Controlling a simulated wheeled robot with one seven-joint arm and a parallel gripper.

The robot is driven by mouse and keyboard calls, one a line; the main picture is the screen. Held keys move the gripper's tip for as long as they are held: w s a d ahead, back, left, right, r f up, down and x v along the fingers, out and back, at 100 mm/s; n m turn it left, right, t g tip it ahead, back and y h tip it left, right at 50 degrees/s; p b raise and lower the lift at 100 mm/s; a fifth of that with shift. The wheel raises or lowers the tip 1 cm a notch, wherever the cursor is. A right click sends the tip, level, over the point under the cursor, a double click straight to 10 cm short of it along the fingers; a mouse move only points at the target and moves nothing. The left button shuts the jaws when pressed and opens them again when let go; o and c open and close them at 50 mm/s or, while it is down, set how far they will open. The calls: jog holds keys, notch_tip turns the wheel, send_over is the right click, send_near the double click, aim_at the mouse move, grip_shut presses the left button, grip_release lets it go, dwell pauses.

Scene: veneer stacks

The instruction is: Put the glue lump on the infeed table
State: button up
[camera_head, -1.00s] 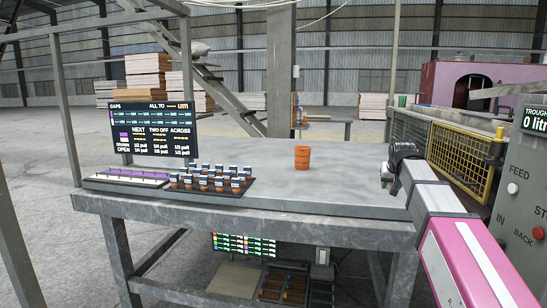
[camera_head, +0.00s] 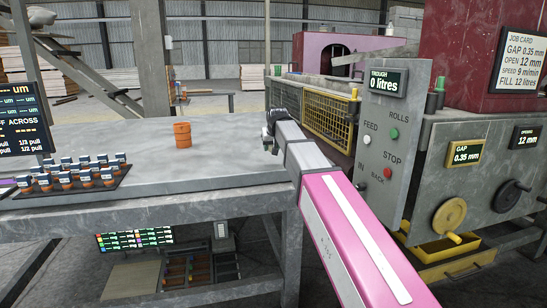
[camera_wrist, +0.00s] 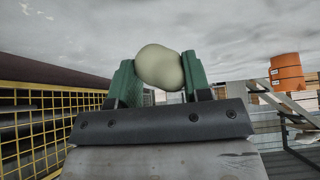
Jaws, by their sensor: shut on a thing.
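My gripper (camera_wrist: 159,80) is shut on a pale cream, rounded glue lump (camera_wrist: 161,66). The lump sits between the green finger pads in the wrist view. In the head view, my gripper (camera_head: 268,140) is dark and small, at the right end of a grey table (camera_head: 225,160), and the lump cannot be made out there. No label marks any surface as the infeed table, so I cannot tell which one it is.
An orange pot (camera_head: 182,134) stands on the grey table, left of my gripper. A tray of small jars (camera_head: 75,178) is further left. A yellow mesh guard (camera_head: 328,112) and a control panel (camera_head: 388,128) stand to the right. The table's middle is mostly clear.

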aim_at(275, 163)
jog(key=shift+w+d+f, duration=0.35)
jog(key=shift+w+f, duration=0.05)
jog(key=shift+w, duration=0.15)
jog(key=shift+w+d+f, duration=0.3)
jog(key=shift+w+f, duration=0.05)
jog(key=shift+w, duration=0.15)
jog(key=shift+f, duration=2)
jog(key=shift+f, duration=0.15)
jog(key=o, duration=0.9)
jog(key=shift+o, duration=0.2)
jog(key=v, duration=1.2)
